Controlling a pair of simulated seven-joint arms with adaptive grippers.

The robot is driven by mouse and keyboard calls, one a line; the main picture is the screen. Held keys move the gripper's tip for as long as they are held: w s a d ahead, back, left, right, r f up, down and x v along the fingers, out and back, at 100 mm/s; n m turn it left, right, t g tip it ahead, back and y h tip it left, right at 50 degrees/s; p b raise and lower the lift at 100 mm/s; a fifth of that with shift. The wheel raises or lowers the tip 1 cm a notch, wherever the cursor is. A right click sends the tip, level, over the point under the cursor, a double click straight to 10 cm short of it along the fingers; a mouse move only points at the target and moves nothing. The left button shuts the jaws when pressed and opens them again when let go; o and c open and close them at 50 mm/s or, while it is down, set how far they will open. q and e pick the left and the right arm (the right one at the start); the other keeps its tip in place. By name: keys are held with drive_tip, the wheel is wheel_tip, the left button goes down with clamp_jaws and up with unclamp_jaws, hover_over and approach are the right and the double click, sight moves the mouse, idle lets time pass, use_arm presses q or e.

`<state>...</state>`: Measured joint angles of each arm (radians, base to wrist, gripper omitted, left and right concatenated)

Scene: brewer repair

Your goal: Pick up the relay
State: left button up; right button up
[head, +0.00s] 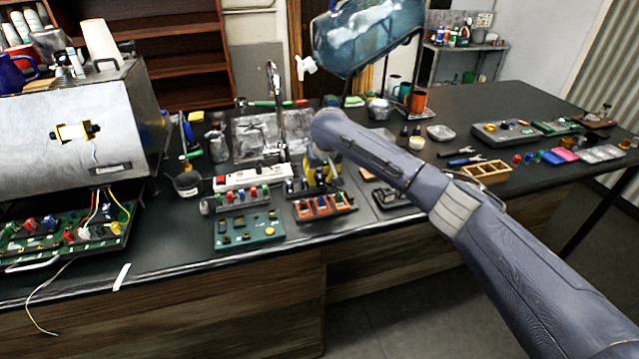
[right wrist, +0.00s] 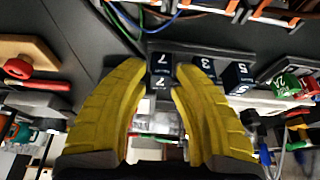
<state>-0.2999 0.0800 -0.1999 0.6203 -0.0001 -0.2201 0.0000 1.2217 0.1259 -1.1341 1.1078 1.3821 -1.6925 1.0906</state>
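A small dark cube-shaped relay marked 7 (right wrist: 161,75) shows in the right wrist view between the yellow fingertips of my right gripper (right wrist: 160,68). The fingers stand apart, one on each side of it; whether they touch it is hard to tell. Similar dark relays marked 3 (right wrist: 206,68) and 5 (right wrist: 237,76) stand just to its right. In the head view my right gripper (head: 320,172) points down at the bench behind the end of my arm, and the relay under it is hidden or too small to make out. My left gripper is out of view.
A white power strip (head: 250,178), a green circuit board (head: 247,232) and an orange-brown rack (head: 325,206) crowd the bench nearby. A large metal brewer body (head: 60,115) stands left. A wooden tray (head: 486,172) lies right.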

drive_tip(key=shift+f, duration=0.1)
clamp_jaws()
idle(0.5)
